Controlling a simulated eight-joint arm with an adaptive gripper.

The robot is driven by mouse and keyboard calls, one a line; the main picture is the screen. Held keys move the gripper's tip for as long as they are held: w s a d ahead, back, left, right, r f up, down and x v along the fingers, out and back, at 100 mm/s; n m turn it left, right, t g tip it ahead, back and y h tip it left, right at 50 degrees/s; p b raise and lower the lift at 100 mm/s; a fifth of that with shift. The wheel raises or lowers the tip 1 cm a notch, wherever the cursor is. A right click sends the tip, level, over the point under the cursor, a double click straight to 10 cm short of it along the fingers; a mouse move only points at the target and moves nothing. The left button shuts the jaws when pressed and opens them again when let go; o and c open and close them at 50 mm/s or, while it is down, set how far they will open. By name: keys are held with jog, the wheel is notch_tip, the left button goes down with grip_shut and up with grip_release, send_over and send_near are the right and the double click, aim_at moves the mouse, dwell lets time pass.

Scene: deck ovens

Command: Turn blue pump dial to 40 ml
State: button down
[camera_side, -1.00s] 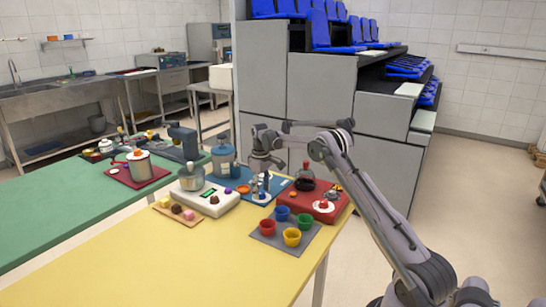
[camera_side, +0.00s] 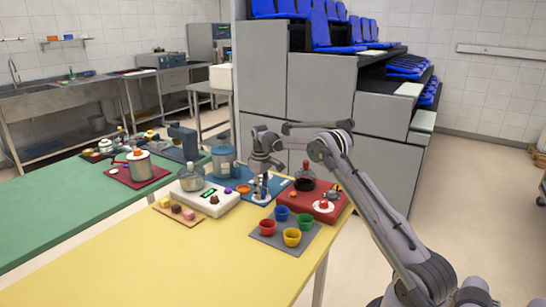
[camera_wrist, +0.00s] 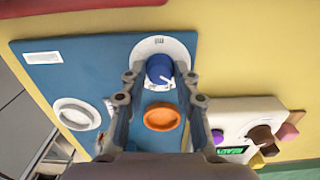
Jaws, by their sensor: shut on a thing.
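The blue pump dial (camera_wrist: 160,68) sits on a round white scale plate (camera_wrist: 160,42) on the blue panel (camera_wrist: 60,82). A white pointer line on the dial points toward the lower right in the wrist view. The scale's figures are too small to read. My gripper (camera_wrist: 160,78) points down with one finger on each side of the dial and is shut on it.
An orange disc (camera_wrist: 162,117) and a white ring (camera_wrist: 75,113) are on the same panel. A white device with a green display (camera_side: 208,196) is to the left, a red unit (camera_side: 328,212) to the right. Several coloured cups stand in front. The yellow table (camera_side: 170,260) is clear nearer the camera.

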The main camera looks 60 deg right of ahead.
jog(key=m, duration=0.3)
jog(key=shift+m, duration=0.3)
jog(key=m, duration=0.3)
jog(key=shift+m, duration=0.3)
jog(key=m, duration=0.4)
jog(key=shift+f, duration=0.1)
jog(key=shift+m, duration=1.9)
jog(key=c, duration=1)
grip_release()
